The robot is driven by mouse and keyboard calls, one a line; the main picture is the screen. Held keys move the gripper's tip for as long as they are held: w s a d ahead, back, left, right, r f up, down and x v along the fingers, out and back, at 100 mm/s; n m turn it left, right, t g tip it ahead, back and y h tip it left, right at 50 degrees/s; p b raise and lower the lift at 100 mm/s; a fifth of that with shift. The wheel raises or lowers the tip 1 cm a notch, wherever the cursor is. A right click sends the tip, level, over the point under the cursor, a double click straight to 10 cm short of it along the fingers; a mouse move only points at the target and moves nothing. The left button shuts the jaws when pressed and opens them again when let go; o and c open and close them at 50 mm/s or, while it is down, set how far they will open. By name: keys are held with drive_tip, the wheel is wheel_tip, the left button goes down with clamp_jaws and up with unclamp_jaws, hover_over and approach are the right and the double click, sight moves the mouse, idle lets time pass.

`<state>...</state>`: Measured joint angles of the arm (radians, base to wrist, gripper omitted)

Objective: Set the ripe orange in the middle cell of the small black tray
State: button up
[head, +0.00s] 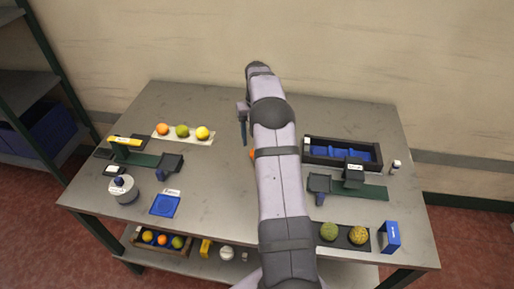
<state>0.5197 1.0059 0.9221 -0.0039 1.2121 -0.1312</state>
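A small black tray (343,245) lies at the right front of the table. An orange patch (252,154), perhaps an orange, shows at the left edge of my arm, mostly hidden. Another orange (162,129) sits on a white strip at the back left. My gripper (243,138) points down above the table's middle, just behind the orange patch. Its fingers are seen edge-on, and nothing shows in them.
A green fruit (182,131) and a yellow fruit (202,132) share the white strip. A black crate with blue cells (371,144) and a scale-like device (347,188) stand right. A blue block (390,237) stands beside the tray.

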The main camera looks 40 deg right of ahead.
drive_tip(key=shift+r+b, duration=0.35)
drive_tip(key=shift+r, duration=2.2)
